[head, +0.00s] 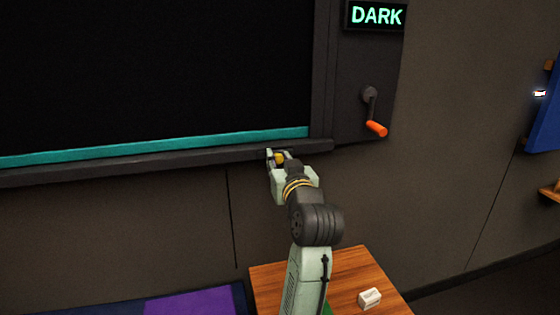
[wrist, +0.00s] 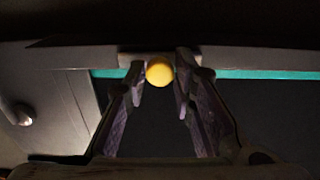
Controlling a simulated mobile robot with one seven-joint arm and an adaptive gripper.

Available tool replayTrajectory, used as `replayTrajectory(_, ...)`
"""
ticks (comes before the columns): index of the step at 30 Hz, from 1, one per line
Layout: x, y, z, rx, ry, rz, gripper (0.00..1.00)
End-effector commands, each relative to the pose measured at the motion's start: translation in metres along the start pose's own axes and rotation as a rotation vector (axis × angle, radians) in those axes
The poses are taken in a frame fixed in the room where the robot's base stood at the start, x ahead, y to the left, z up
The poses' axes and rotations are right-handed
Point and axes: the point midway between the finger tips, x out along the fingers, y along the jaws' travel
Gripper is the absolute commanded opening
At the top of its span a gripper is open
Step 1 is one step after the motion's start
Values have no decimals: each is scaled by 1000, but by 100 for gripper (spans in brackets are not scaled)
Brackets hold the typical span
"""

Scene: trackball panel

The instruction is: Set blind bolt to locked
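A round yellow knob (wrist: 159,71), which looks like the bolt's handle, sits at the dark ledge below the blind. In the head view the yellow knob (head: 279,158) shows small at my gripper's tip. My gripper (head: 278,156) reaches up to the ledge from below. In the wrist view the two fingers of my gripper (wrist: 161,70) stand on either side of the knob, very close to it. I cannot tell whether they touch it. The bolt's body and its locked mark are not discernible.
The dark blind panel (head: 150,70) has a teal bottom strip (head: 160,146) above the ledge (head: 120,165). An orange-handled crank (head: 375,128) hangs to the right, under a lit sign (head: 376,16) reading DARK. A wooden table (head: 375,270) with a small white block (head: 370,298) stands below.

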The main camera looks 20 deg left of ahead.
Motion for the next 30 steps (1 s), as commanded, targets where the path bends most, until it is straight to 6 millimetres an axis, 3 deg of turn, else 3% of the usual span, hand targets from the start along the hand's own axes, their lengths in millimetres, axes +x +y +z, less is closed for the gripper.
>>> replayTrajectory(9,0,0,0,0,0,0,0)
replayTrajectory(24,0,0,0,0,0,0,0)
replayTrajectory(30,0,-28,-1,-3,-1,-2,0)
